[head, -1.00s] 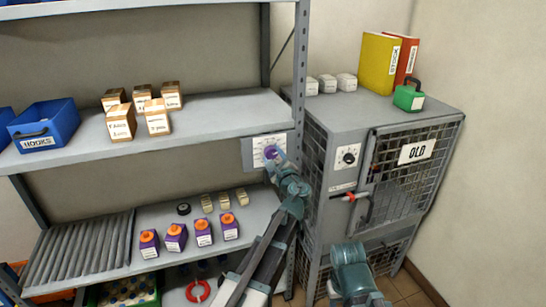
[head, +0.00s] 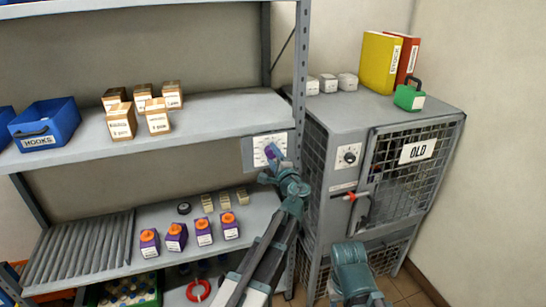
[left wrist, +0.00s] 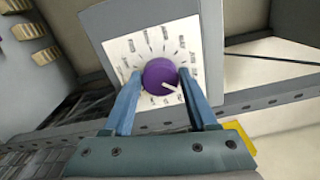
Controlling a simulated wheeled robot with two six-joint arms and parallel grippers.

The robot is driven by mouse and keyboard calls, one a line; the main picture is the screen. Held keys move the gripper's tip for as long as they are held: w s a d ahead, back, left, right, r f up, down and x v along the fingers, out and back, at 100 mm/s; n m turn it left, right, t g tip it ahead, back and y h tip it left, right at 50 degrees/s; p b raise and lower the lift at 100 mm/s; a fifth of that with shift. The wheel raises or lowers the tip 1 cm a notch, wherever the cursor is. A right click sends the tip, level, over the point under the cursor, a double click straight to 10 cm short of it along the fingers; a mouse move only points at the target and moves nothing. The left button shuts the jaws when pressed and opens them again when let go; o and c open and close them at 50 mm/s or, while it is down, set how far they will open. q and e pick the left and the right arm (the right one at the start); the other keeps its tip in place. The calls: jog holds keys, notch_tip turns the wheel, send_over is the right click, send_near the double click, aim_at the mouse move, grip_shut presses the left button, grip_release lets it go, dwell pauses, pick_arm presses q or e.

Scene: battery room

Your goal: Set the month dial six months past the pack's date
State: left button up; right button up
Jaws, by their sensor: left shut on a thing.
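The month dial is a purple round knob (left wrist: 161,76) with a white pointer mark, on a white card (left wrist: 120,50) with month labels around it. In the left wrist view the pointer aims to the lower right; the labels are too small to read. My left gripper (left wrist: 161,73) is shut on the knob, one blue finger on each side. In the head view the gripper (head: 274,162) is at the dial plate (head: 259,147) on the shelf post. Purple packs with orange caps (head: 176,238) stand on the lower shelf; their print is unreadable.
A grey mesh cabinet (head: 340,125) marked OLD, with its own small dial (head: 349,155) and a red-handled latch (head: 349,195), stands right of the shelf. Small beige blocks (head: 225,200) and a black disc (head: 184,208) lie behind the packs. My right arm shows low right.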

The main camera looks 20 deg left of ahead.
dwell(0.4)
pick_arm(q)
jog(key=o, duration=1.4)
jog(key=shift+c, duration=0.2)
jog(key=v, duration=1.3)
jog(key=shift+s+d, duration=0.25)
jog(key=shift+s, duration=0.1)
jog(key=s+a+f+n+g+h, duration=0.2)
jog(key=s+a+f+n+g, duration=0.3)
jog(key=f, duration=0.4)
jog(key=s+a+f+n+g+h, duration=0.3)
jog(key=s+f+n+g, duration=0.35)
jog(key=f, duration=0.35)
jog(key=s+d+m+g+h+p, duration=0.1)
jog(key=s+d+g+h, duration=0.1)
jog(key=s+d, duration=0.4)
jog(key=s+d+m+g+h+p, duration=0.1)
jog(key=s+d+p, duration=0.1)
jog(key=s+d, duration=0.4)
jog(key=d, duration=0.5)
jog(key=shift+r+g+h, duration=0.25)
jog(key=shift+g+h, duration=0.1)
jog(key=shift+h, duration=0.05)
